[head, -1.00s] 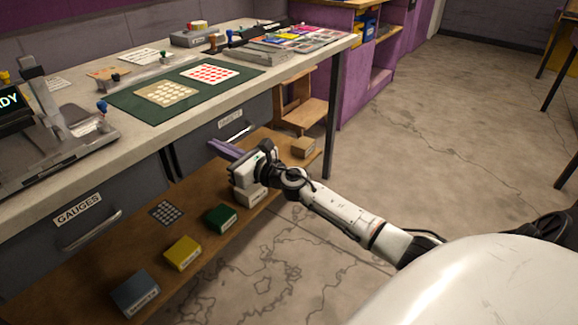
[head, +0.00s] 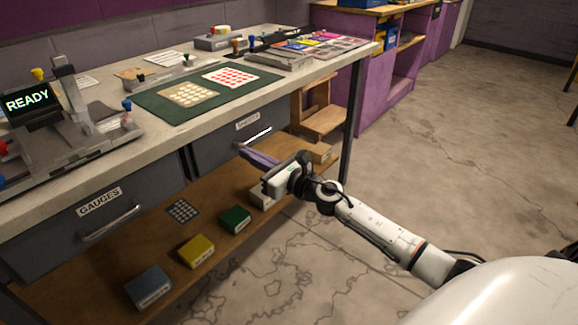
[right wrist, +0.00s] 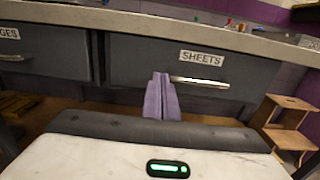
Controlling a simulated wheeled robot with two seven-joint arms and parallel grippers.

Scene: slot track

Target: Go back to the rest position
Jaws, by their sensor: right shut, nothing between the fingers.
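My right gripper (head: 243,151) is shut and empty, its purple fingers pressed together and pointing at the bench front. It hangs in front of the SHEETS drawer (head: 220,146), just below the left end of the handle (head: 258,137). In the right wrist view the fingers (right wrist: 160,78) overlap the left end of the handle (right wrist: 200,83); I cannot tell whether they touch it. The drawer looks shut. My left gripper is not in view.
The bench top (head: 75,185) is above the gripper, and a lower shelf (head: 225,260) with coloured boxes is below it. A bench leg (head: 354,120) and wooden step stool (head: 318,120) stand to the right. The floor (head: 460,150) at right is open.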

